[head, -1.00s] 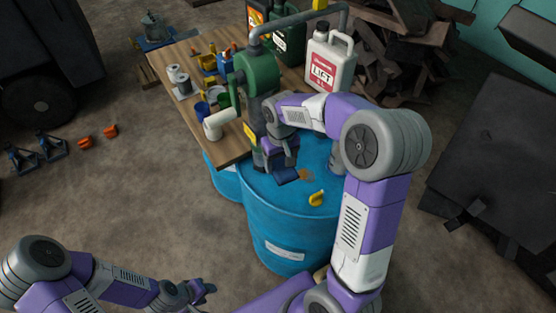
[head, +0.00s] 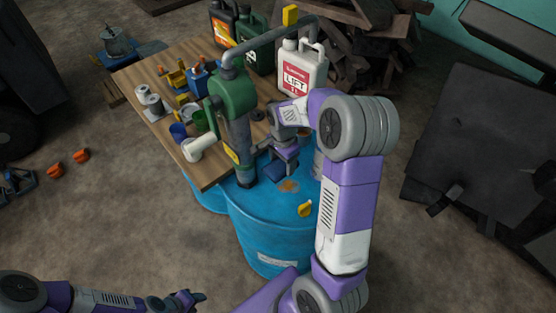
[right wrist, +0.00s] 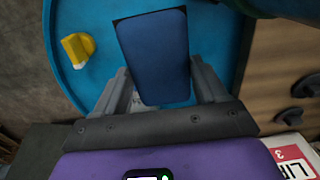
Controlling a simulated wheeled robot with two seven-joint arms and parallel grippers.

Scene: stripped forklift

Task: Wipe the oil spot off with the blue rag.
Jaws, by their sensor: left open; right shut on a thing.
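The oil spot (head: 289,186) is a brown-orange stain on top of the blue drum (head: 262,212). The blue rag (head: 274,178), a dark blue flat pad, is just left of the spot in the head view. My right gripper (head: 283,162) is shut on the rag and points down at the drum top. In the right wrist view the rag (right wrist: 153,50) sits between the fingers (right wrist: 160,85). The spot is not visible there. Whether the rag touches the drum is hard to tell. My left gripper (head: 190,299) is open and empty, low in the head view, away from the drum.
A green hand pump (head: 234,100) with a grey pipe stands on the drum beside my right gripper. A yellow object (head: 305,209) lies near the drum's front rim. The wooden bench (head: 203,174) holds cups, tools and a white-red jug (head: 303,70).

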